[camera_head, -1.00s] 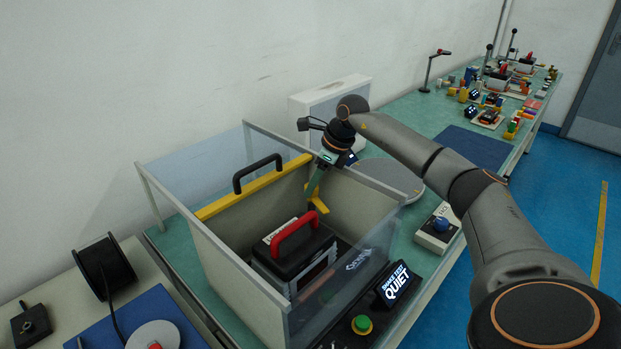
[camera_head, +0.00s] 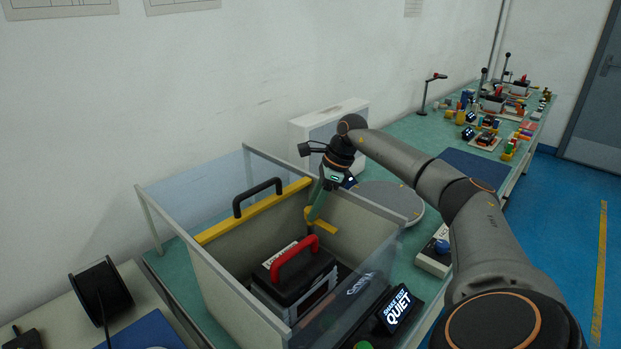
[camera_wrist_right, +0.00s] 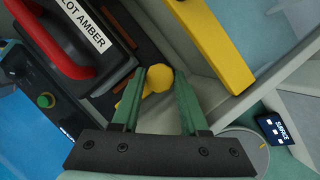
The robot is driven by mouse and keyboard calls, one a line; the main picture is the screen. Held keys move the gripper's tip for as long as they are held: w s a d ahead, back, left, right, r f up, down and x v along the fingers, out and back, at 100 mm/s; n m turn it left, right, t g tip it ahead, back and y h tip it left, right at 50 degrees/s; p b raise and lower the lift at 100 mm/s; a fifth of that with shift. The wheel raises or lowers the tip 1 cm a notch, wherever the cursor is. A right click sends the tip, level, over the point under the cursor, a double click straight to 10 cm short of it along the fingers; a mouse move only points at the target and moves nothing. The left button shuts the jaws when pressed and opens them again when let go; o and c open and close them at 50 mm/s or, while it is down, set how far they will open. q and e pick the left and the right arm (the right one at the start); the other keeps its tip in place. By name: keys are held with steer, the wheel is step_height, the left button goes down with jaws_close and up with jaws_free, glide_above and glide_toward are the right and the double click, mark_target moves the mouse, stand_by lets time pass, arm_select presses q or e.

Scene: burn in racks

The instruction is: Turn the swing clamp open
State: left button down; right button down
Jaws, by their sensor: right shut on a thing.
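The yellow swing clamp (camera_head: 322,227) sits at the inner right side of the clear-walled box (camera_head: 222,272). My right gripper (camera_head: 311,219) reaches down into the box and is shut on the clamp. In the right wrist view the clamp's yellow knob (camera_wrist_right: 158,78) is between the green fingertips (camera_wrist_right: 159,82), with part of its arm to the left, partly hidden by a finger. Beside the clamp stands a dark unit with a red handle (camera_head: 296,258); its label reads "LOT AMBER" in the wrist view. My left gripper is out of view.
A yellow bar with a black handle (camera_head: 258,198) spans the box's back edge. A round grey plate (camera_head: 392,204) lies behind.

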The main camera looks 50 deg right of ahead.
steer(key=shift+c, duration=2.1)
jaws_free()
steer(key=v, duration=1.2)
steer(key=shift+r+p, duration=0.35)
steer(key=shift+f, duration=0.1)
